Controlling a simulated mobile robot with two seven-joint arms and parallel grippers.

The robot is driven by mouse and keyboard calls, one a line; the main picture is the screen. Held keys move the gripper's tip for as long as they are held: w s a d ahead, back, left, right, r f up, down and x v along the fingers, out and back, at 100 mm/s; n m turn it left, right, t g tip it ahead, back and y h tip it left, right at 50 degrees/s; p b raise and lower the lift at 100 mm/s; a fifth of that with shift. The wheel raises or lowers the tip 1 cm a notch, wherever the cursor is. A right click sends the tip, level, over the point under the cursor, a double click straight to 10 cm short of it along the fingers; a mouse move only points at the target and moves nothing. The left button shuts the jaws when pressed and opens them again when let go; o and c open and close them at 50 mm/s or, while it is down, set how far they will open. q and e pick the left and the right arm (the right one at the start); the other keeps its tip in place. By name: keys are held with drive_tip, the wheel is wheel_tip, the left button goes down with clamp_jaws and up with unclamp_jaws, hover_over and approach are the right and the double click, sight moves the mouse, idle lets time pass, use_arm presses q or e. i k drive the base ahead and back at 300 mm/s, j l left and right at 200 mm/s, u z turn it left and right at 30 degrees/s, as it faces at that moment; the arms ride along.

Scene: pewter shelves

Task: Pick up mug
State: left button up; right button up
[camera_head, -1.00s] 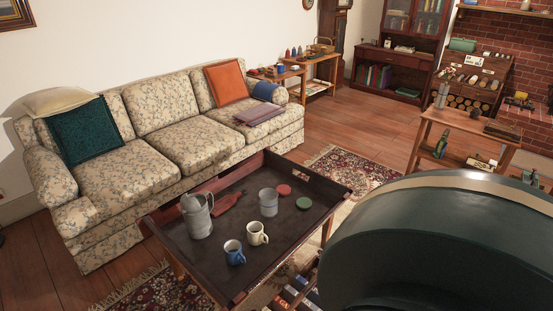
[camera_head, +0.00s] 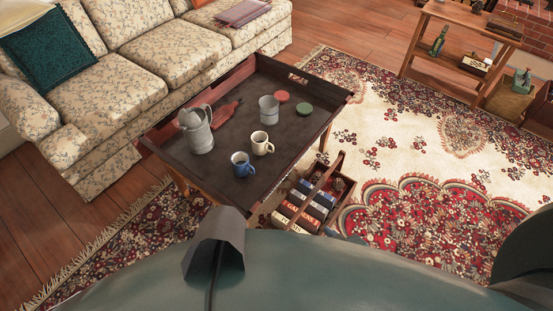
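Two mugs stand upright on the dark tray table: a blue mug (camera_head: 242,164) and a cream mug (camera_head: 261,143) behind it to the right. Neither is touched by a gripper. The tray table (camera_head: 205,185) has a raised wooden rim. Dark green parts of my own body fill the bottom of the view. A dark grey part there, which seems to be my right gripper (camera_head: 214,258), lies in front of the table's near edge, apart from the mugs; its fingers cannot be made out clearly. My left gripper is not in view.
A grey pitcher (camera_head: 196,130), a grey metal cup (camera_head: 269,109), a red disc (camera_head: 282,96) and a green disc (camera_head: 304,109) share the tray. A wooden carrier (camera_head: 338,192) with books stands by the table's near right side. A sofa (camera_head: 120,85) stands behind. The patterned rug (camera_head: 400,160) is mostly open.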

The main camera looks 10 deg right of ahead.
sight(241, 167)
drive_tip(key=i+j+z, duration=0.1)
drive_tip(key=z, duration=0.35)
drive_tip(key=j+z, duration=0.4)
drive_tip(key=i+j+z, duration=0.1)
drive_tip(key=z, duration=0.35)
drive_tip(key=j+z, duration=0.35)
drive_tip(key=j, duration=0.15)
drive_tip(key=k+j+z, duration=0.1)
drive_tip(key=j+z, duration=0.2)
drive_tip(key=j, duration=0.2)
